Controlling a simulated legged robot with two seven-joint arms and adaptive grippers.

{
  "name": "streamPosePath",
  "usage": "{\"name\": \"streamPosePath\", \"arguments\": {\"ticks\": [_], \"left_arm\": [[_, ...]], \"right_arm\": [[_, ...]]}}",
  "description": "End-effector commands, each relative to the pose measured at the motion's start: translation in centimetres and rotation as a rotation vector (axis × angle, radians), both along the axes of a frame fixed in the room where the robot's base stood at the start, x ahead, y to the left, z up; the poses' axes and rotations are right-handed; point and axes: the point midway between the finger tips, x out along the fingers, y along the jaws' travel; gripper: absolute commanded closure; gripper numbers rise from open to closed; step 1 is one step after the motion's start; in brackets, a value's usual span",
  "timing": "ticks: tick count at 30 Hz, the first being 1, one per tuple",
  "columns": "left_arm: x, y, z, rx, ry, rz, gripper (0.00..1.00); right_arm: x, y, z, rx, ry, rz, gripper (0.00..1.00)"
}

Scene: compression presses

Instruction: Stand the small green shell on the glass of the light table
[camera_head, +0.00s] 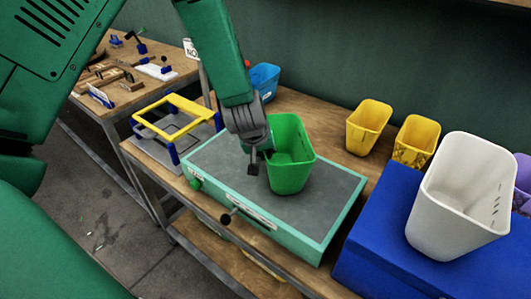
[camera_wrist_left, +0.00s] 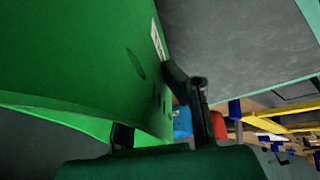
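The small green shell (camera_head: 289,178) is an open-topped bin. It stands upright on the grey glass top of the light table (camera_head: 325,215), a teal-framed box on the workbench. My left gripper (camera_head: 260,162) reaches down at the shell's left side, with one finger outside the wall and a small gap showing between them. In the left wrist view the shell (camera_wrist_left: 75,60) fills the left side, and my left gripper (camera_wrist_left: 158,112) has its fingers spread on either side of the wall. The inner finger is partly hidden by the shell. My right gripper is not in view.
A yellow frame on a grey base (camera_head: 175,118) stands left of the light table. A blue bin (camera_head: 264,80) is behind, and two yellow bins (camera_head: 368,125) (camera_head: 414,143) stand back right. A white bin (camera_head: 455,205) sits on a blue block (camera_head: 385,250) at right. The glass's front right is clear.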

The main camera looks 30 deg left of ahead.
Motion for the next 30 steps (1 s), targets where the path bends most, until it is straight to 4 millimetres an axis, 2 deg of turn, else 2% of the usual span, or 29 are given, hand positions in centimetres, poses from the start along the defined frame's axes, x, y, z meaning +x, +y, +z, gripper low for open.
{"name": "streamPosePath", "arguments": {"ticks": [2, 4, 5, 13, 17, 20, 30], "left_arm": [[0.0, 0.3, -0.4, -0.002, 0.000, 0.003, 1.00], [0.0, 0.5, -0.5, -0.005, 0.001, 0.003, 0.78], [0.0, 0.6, -0.5, -0.005, 0.001, 0.003, 0.74], [0.0, 0.2, -0.3, -0.001, 0.001, 0.003, 0.74], [-0.1, -0.2, 0.6, 0.004, -0.001, 0.001, 0.74], [-0.7, -0.5, 1.9, 0.006, -0.002, 0.001, 0.74], [-3.8, -0.3, 8.2, -0.001, -0.003, 0.002, 0.74]], "right_arm": [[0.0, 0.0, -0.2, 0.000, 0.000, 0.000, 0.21], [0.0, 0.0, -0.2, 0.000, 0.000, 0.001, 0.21], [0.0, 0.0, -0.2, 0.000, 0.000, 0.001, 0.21], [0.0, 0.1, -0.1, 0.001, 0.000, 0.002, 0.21], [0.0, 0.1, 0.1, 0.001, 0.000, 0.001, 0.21], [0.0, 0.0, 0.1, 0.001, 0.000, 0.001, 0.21], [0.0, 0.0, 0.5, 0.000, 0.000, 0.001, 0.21]]}}
